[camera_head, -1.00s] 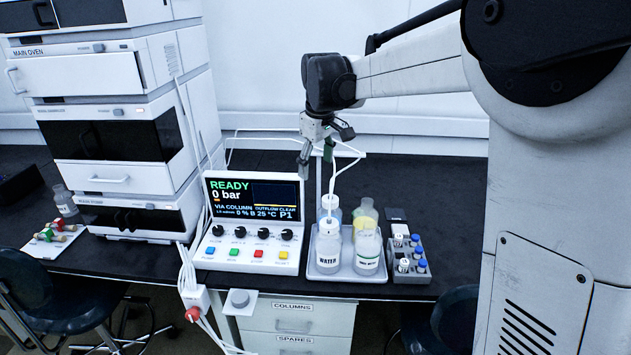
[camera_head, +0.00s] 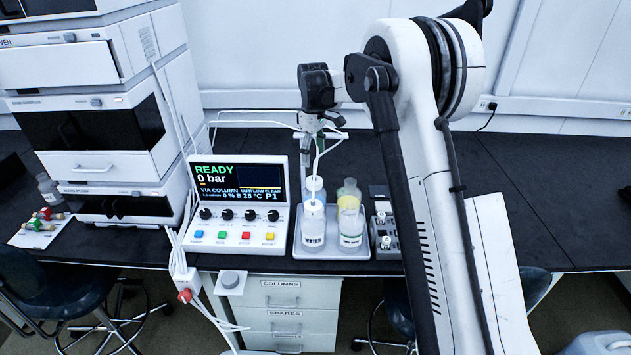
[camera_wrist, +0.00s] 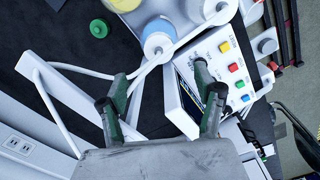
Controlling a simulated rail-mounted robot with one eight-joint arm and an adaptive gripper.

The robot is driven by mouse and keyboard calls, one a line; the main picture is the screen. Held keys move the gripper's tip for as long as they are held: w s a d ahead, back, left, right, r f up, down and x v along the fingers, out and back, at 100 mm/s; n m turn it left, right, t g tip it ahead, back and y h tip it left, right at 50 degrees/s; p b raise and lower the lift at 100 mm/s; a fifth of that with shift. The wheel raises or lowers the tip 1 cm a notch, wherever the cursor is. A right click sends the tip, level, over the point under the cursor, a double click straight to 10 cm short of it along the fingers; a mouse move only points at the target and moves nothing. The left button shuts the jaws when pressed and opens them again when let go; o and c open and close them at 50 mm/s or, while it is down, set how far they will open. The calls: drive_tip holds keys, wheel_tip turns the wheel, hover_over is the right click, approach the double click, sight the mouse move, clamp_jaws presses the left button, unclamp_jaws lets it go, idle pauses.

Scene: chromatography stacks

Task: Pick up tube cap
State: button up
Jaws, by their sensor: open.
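My gripper (camera_head: 313,160) is above and behind the bottles in the head view. In the wrist view my gripper (camera_wrist: 162,76) has its two dark green-grey fingers wide apart, with white tubing passing between and beyond them. A bottle with a bluish ring and pale top (camera_wrist: 158,40) lies beyond the fingertips; tubing runs beside or into it. I cannot tell exactly where the tubing joins it. In the head view a white tube reaches down to the white cap area of the WATER bottle (camera_head: 313,228). A round green cap (camera_wrist: 99,28) lies apart on the dark bench.
A white tray (camera_head: 345,254) holds the bottles. The control panel (camera_head: 236,243) with its screen stands close left; its buttons (camera_wrist: 240,84) show in the wrist view. A vial rack (camera_head: 385,250) is partly hidden by my arm. The instrument stack (camera_head: 100,135) stands left. Bench at right is clear.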

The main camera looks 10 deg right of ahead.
sight(314, 173)
wheel_tip(314, 173, down, 10)
drive_tip(key=shift+d+f+p, duration=0.15)
drive_tip(key=shift+p, duration=0.65)
drive_tip(key=shift+c, duration=0.3)
drive_tip(key=c, duration=1.2)
